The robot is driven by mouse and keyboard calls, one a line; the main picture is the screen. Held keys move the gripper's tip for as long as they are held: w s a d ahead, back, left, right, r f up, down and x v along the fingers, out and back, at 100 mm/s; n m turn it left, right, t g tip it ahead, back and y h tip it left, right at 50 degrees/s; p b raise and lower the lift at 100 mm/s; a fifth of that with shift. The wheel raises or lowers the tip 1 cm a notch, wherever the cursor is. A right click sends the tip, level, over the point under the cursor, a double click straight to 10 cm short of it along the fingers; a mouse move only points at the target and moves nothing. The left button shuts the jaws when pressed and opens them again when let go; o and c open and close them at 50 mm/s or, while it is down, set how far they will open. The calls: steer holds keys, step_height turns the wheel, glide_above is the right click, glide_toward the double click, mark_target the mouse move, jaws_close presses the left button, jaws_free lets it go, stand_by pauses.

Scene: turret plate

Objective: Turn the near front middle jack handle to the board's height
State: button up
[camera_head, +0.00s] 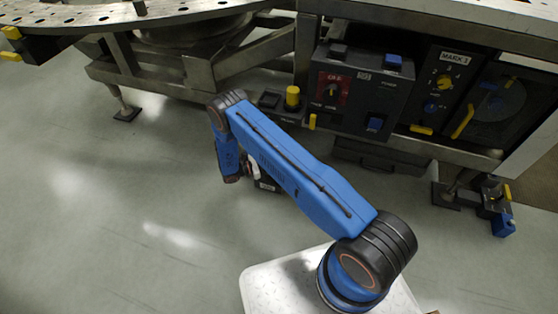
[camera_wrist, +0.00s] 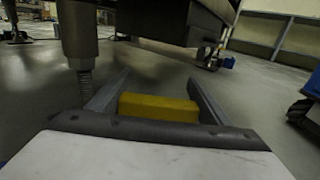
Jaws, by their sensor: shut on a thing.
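In the wrist view my gripper (camera_wrist: 159,84) has its two grey fingers on either side of a yellow handle (camera_wrist: 158,107), shut on it. A grey jack leg (camera_wrist: 78,32) with a threaded screw stands just left of the fingers. Whether the handle joins that screw is hidden by my gripper. In the head view my blue arm reaches down below the front of the bench, and my gripper is mostly hidden behind it. The held handle does not show there. I cannot make out a height mark on any board.
A control panel (camera_head: 362,92) with knobs and a yellow button (camera_head: 292,97) sits above my arm. A jack with a blue part (camera_head: 503,225) stands at the right. A jack foot (camera_head: 127,113) stands at the left. The grey floor (camera_head: 90,220) is clear at left.

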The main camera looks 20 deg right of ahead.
steer(key=o, duration=1)
steer(key=shift+o, duration=0.2)
steer(key=a, duration=1.7)
steer(key=shift+s+a, duration=0.2)
steer(key=shift+s, duration=0.05)
